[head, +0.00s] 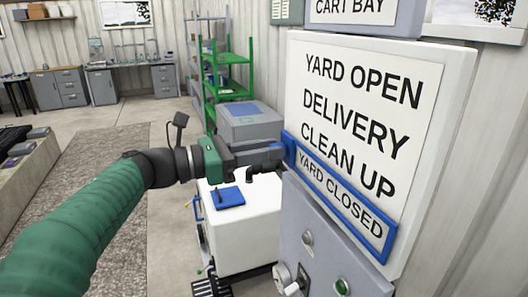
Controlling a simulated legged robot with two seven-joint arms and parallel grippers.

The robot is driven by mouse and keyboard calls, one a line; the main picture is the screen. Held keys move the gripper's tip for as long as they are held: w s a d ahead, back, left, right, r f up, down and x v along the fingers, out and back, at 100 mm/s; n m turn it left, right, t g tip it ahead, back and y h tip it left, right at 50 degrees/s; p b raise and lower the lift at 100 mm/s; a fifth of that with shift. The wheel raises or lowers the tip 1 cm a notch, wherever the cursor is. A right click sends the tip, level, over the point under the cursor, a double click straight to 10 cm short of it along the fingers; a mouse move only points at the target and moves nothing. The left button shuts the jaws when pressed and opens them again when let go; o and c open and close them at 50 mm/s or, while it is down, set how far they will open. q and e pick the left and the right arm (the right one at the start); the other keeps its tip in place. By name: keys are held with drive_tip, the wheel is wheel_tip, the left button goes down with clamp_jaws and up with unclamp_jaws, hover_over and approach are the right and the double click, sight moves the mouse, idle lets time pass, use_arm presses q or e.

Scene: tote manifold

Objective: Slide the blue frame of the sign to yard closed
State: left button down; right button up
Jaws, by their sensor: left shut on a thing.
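The white sign (428,110) hangs on the wall at the right and lists YARD OPEN, DELIVERY, CLEAN UP and YARD CLOSED from top to bottom. The blue frame (290,150) is around the lowest line, YARD CLOSED, and lies tilted in the picture along that row. My left gripper (268,158) comes in from the left and is at the frame's left end. It is shut on a blue part at that end, and its dark fingers partly hide the grip. My right gripper is not in view.
A grey panel (325,255) with knobs and a green button (342,286) is below the sign. A white box (245,235) with a blue item (228,197) on top stands under my gripper. A grey bin (250,122) and green rack (230,70) stand behind.

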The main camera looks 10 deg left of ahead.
use_arm(q)
drive_tip(key=c, duration=1.6)
unclamp_jaws()
drive_tip(key=shift+o, duration=1.3)
drive_tip(key=shift+w+d, duration=0.1)
drive_tip(key=shift+o, duration=0.7)
drive_tip(key=shift+w+d+f, duration=0.1)
drive_tip(key=shift+w+d, duration=0.05)
drive_tip(key=shift+w, duration=0.05)
drive_tip(key=shift+s, duration=0.2)
drive_tip(key=b+v, duration=0.3)
drive_tip(key=v, duration=1.3)
drive_tip(key=shift+a+b, duration=0.3)
drive_tip(key=shift+a, duration=0.1)
